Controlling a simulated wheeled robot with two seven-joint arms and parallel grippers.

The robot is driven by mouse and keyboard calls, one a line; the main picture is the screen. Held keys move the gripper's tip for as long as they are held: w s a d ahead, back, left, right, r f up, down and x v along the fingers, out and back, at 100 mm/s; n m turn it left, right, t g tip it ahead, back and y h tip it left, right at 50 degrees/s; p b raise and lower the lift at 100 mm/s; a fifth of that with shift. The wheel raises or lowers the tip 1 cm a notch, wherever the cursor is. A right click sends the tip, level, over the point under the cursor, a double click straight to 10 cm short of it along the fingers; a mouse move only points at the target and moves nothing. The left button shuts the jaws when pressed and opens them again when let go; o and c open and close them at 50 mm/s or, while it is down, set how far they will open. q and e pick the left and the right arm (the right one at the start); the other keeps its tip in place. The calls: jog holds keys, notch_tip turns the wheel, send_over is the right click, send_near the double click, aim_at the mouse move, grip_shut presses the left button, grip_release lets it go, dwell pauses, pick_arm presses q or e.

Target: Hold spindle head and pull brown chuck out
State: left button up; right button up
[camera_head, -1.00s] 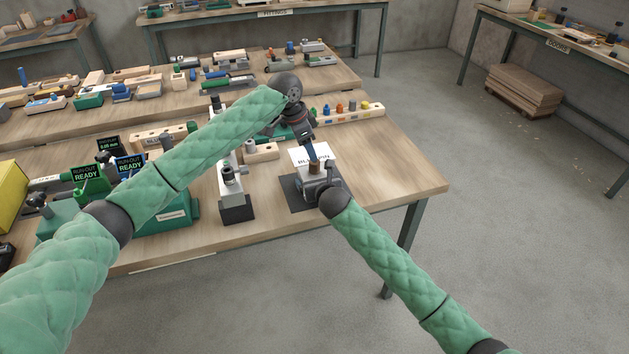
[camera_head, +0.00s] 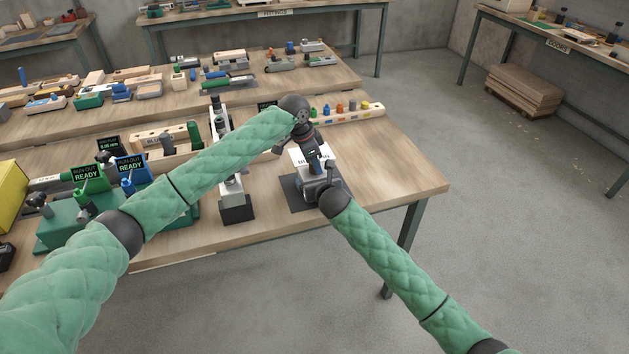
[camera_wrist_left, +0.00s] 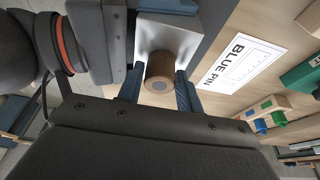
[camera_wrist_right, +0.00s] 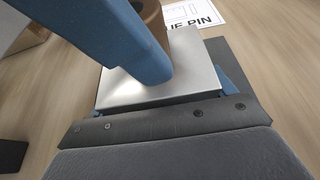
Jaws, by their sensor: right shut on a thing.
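The spindle head, a silver metal block, shows in the right wrist view (camera_wrist_right: 150,92) and the left wrist view (camera_wrist_left: 165,35). My right gripper (camera_head: 322,186) is shut on it from the near side, low at the table. The brown chuck (camera_wrist_left: 160,72) is a round wooden piece with a grey centre, standing on the block; part of it shows in the right wrist view (camera_wrist_right: 153,18). My left gripper (camera_head: 314,160) is above the block. Its blue fingers (camera_wrist_left: 158,92) are open on either side of the chuck, with slight gaps. In the head view the chuck is mostly hidden.
A dark mat (camera_head: 293,192) lies under the spindle head. A "BLUE PIN" card (camera_wrist_left: 243,62) lies beside it. A grey upright fixture (camera_head: 236,208) stands left, and a wooden rack of coloured pins (camera_head: 345,110) lies behind. The table's right side is clear.

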pick_arm(q)
grip_shut()
jog(key=shift+r, duration=1.15)
jog(key=shift+r, duration=3.15)
pick_arm(e)
jog(key=o, duration=1)
